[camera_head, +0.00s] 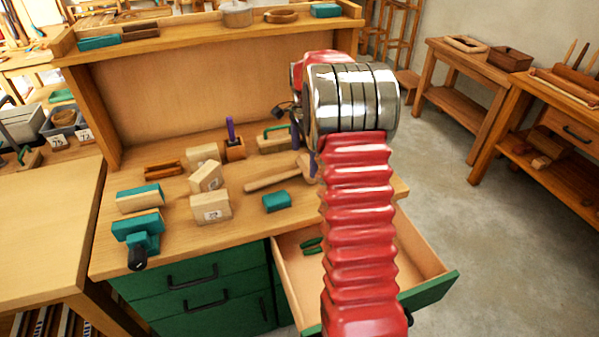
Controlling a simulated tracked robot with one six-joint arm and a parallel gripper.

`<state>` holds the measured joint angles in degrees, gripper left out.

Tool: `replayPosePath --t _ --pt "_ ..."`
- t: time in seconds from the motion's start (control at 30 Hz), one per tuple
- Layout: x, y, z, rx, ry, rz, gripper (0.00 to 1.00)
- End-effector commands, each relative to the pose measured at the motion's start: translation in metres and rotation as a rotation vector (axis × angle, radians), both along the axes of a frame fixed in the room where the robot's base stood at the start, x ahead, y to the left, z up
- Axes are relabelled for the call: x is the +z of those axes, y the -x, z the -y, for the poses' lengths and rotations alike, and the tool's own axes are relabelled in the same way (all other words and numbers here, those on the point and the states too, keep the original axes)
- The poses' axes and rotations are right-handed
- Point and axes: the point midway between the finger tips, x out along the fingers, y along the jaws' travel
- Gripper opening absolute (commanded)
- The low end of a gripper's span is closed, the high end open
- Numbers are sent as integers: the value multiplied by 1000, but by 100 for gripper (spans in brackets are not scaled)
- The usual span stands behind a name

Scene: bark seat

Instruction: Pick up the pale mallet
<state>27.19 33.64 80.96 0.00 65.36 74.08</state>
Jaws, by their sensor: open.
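The pale mallet (270,179) lies on the wooden bench top, its handle pointing left and its head (307,168) at the right, partly hidden by my arm. My gripper (304,152) is mostly hidden behind the metal-ringed wrist of my red arm. Only dark and bluish slivers of it show, close to the mallet head. It is open, and the mallet lies on the bench. I cannot tell whether the gripper touches the mallet head.
Pale blocks (210,207), a teal block (276,201) and teal-and-wood blocks (140,198) lie left and in front of the mallet. A purple-handled tool (231,130) stands in a wooden holder behind. An open drawer (300,262) juts out below. A raised shelf (200,36) spans the back.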

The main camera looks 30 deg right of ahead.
Motion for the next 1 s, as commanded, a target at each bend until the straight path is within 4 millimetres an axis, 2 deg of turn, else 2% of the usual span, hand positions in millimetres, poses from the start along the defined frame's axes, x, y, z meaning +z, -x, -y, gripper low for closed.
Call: replayPosePath --t 0.4,1.0 --pt "-47 2 -5 0 -1 -2 100" --pt "-49 2 -4 -1 0 0 99"
